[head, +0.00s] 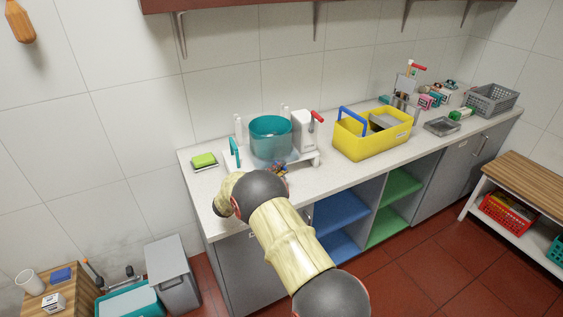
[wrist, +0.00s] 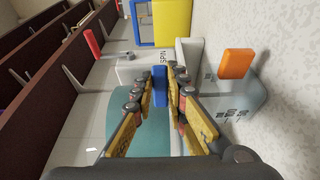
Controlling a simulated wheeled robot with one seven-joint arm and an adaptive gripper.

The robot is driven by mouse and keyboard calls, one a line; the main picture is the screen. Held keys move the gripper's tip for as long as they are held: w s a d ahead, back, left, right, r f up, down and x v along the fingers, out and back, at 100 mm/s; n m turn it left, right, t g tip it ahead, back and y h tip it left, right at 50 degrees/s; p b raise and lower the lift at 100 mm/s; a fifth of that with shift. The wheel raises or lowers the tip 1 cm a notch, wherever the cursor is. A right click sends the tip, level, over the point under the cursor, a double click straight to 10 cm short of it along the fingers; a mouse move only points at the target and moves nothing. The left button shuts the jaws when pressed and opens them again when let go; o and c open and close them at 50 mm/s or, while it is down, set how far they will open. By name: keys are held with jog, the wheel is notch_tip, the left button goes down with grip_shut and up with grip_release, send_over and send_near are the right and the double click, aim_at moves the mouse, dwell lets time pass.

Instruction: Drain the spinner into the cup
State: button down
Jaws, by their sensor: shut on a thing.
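The spinner, a teal tub (head: 270,137) in a pale frame with a white housing (head: 304,130) and red handle (head: 318,116), stands on the counter. In the wrist view, the teal tub (wrist: 140,144) is beside and behind my fingers, near the white housing marked with letters. My gripper (wrist: 161,76) is shut on a small blue piece (wrist: 160,87) low at the spinner's front. In the head view my arm mostly hides my gripper (head: 282,169). A white cup (head: 29,282) stands on a wooden stand at lower left; I cannot tell whether it is the task's cup.
A yellow carrier (head: 372,143) with a blue handle stands right of the spinner. A green sponge (head: 204,161) lies at left. An orange block (wrist: 237,63) is close to my gripper. A grey bin (head: 172,280) stands below left. Bare counter (head: 330,181) shows right of my gripper.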

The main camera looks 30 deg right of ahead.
jog(key=shift+w+a+f+m+g+h+p, duration=0.1)
jog(key=shift+a+m+g+h+p, duration=0.2)
jog(key=shift+m+g, duration=0.45)
jog(key=shift+a+m+g+h+p, duration=0.15)
jog(key=shift+m+g+p, duration=0.25)
jog(key=shift+g, duration=0.65)
jog(key=shift+m+g, duration=0.25)
jog(key=shift+g, duration=0.05)
jog(key=c, duration=1.8)
grip_release()
jog(key=shift+o, duration=0.2)
jog(key=a, duration=0.8)
jog(key=shift+s, duration=0.4)
